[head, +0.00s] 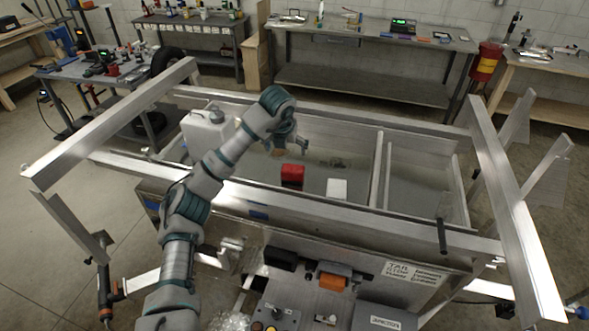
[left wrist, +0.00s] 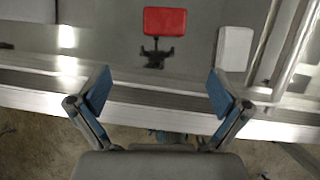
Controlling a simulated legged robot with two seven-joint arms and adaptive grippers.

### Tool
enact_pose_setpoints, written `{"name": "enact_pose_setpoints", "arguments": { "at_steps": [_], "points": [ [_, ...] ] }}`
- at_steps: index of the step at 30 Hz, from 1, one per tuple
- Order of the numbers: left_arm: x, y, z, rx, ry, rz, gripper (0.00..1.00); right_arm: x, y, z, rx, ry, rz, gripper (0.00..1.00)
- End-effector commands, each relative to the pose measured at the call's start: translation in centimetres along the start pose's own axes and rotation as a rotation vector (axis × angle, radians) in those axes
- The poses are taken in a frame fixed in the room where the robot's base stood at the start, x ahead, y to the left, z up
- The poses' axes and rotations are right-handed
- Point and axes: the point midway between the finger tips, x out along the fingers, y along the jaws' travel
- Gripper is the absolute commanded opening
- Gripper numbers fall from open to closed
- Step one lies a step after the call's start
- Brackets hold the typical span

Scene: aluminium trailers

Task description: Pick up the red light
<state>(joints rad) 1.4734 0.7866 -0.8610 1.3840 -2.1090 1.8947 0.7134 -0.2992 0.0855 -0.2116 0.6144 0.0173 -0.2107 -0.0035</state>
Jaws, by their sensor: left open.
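The red light (head: 292,174) is a small red block inside the aluminium trailer bed, near its front wall. In the left wrist view the red light (left wrist: 165,21) is at the top centre, ahead of the fingers. My left gripper (head: 296,146) is above the bed, close to the red light and apart from it. In the left wrist view my left gripper (left wrist: 160,80) has its blue-padded fingers spread wide with nothing between them. A dark shape just below the light cannot be made out clearly. My right gripper is not in view.
A white block (head: 337,188) lies right of the red light. The trailer's front rail (head: 300,207) and a crossbar (head: 381,170) border the space. A white jug (head: 207,133) stands left behind my arm. Benches with tools line the back wall.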

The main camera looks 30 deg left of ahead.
Motion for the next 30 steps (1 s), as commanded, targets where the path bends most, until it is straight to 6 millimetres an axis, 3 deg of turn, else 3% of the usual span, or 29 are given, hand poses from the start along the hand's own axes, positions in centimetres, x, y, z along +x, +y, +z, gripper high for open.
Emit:
{"name": "enact_pose_setpoints", "arguments": {
  "at_steps": [5,18,30],
  "points": [
    [0.6,-0.1,0.0,0.001,0.001,0.000,1.00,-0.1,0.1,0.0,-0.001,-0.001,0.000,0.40],
    [10.3,0.2,0.2,0.000,0.005,-0.003,1.00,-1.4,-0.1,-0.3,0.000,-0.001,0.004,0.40],
    [14.5,-0.3,0.4,0.001,0.004,-0.002,1.00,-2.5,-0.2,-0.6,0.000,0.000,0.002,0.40]
  ]
}}
